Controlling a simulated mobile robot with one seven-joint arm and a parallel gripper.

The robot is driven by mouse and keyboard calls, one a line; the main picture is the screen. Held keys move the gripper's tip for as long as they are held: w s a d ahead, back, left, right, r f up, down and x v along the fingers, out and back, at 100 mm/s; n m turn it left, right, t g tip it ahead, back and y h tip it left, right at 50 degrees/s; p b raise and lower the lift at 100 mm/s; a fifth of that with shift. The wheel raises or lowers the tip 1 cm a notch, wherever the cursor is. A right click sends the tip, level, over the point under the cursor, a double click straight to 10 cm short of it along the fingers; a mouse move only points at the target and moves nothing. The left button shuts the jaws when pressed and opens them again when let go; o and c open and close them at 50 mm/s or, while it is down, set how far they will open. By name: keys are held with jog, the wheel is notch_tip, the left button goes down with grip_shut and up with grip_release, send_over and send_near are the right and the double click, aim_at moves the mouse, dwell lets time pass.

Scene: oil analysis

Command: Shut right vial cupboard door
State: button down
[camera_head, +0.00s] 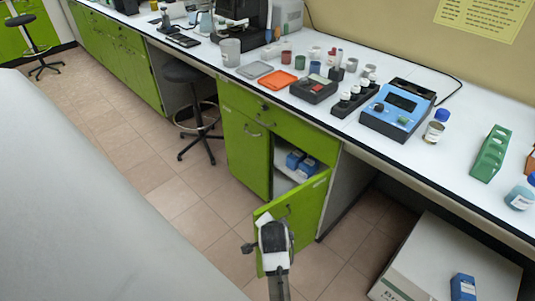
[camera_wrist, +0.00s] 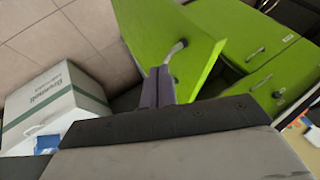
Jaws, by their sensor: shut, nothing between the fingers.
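The right cupboard door (camera_head: 312,205) is green and stands open, swung out from the cabinet. In the wrist view the door (camera_wrist: 150,30) fills the upper middle, with its handle (camera_wrist: 176,48) sticking out. My gripper (camera_wrist: 158,72) is shut and empty, its fingertips close to the door's face beside the handle. I cannot tell whether they touch the door. In the head view my wrist covers part of the door and hides the fingers. Blue-and-white boxes (camera_head: 301,164) sit inside the open compartment. The left cupboard door (camera_head: 246,152) is closed.
A drawer (camera_head: 250,108) above the doors is closed. A large white box (camera_head: 440,262) stands on the floor at right; it also shows in the wrist view (camera_wrist: 62,100). A stool (camera_head: 195,100) stands left of the cabinet. The tiled floor (camera_head: 190,210) left of the door is clear.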

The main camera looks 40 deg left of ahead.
jog(key=shift+w+a+f+p, duration=0.15)
jog(key=shift+w+a+p, duration=0.1)
jog(key=shift+a, duration=0.45)
jog(key=shift+w+a+f+p, duration=0.2)
jog(key=shift+w+a, duration=0.1)
jog(key=shift+a, duration=0.45)
jog(key=shift+w+a+f+p, duration=0.15)
jog(key=shift+w+a, duration=0.1)
jog(key=shift+a, duration=0.45)
